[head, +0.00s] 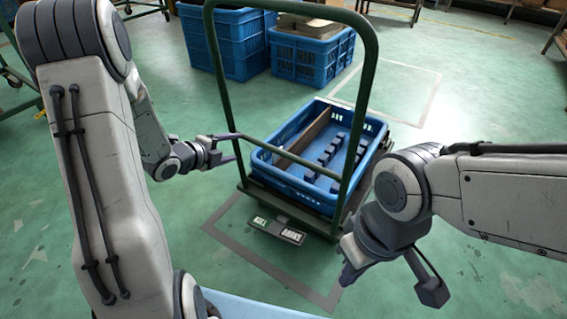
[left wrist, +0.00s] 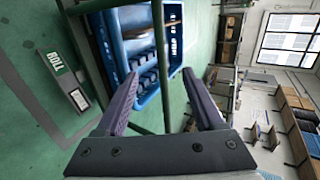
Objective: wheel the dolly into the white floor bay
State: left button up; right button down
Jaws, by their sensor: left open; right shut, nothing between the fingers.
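The dolly has a dark green upright handle frame (head: 366,90) and carries a blue crate (head: 300,188). The crate holds dark parts and a tan divider. The white floor bay (head: 436,88) is a pale outline beyond the dolly; the dolly hides part of it. My left gripper (head: 237,149) is open at the frame's left post. In the left wrist view a green post (left wrist: 158,60) shows between its fingers (left wrist: 163,75), with no clear contact. My right gripper (head: 349,272) is shut and empty, low near the frame's right post.
A darker grey floor outline (head: 250,257) lies at the near side of the dolly, with a lettered plate (head: 278,230) close to the dolly's base. Blue crates (head: 312,55) stand behind to the left of the bay. Green floor at the right is open.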

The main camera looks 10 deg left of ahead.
aim_at(255, 143)
pick_arm(q)
jog(key=b+x, duration=0.4)
jog(key=x, duration=0.8)
jog(key=shift+w+d, duration=0.1)
jog(key=shift+w, duration=0.1)
grip_shut()
jog(key=shift+f, duration=0.1)
dwell(0.8)
